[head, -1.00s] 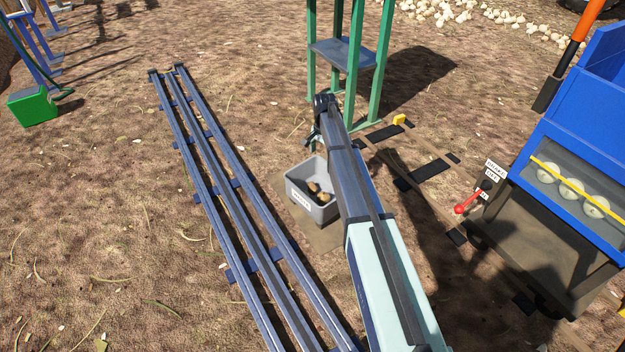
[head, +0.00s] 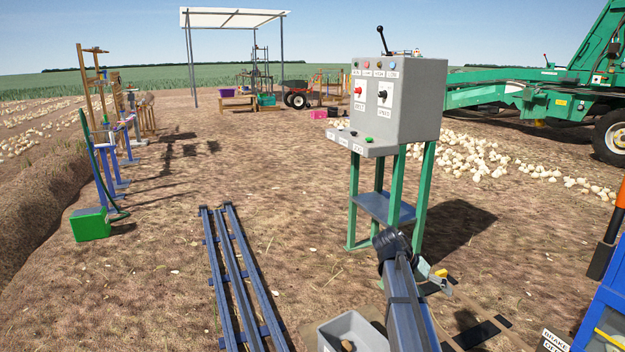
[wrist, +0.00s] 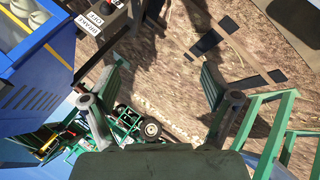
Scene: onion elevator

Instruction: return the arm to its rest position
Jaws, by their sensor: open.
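My arm reaches up from the bottom of the head view, its dark wrist joint in front of the green-legged stand. My gripper shows in the wrist view (wrist: 162,68), with its two fingers wide apart and nothing between them.
A grey control box (head: 405,105) stands on green legs just beyond my wrist. A grey bin (head: 340,332) sits low beside my arm. Blue rails (head: 238,275) run along the ground at left. A blue machine (head: 605,310) stands at right.

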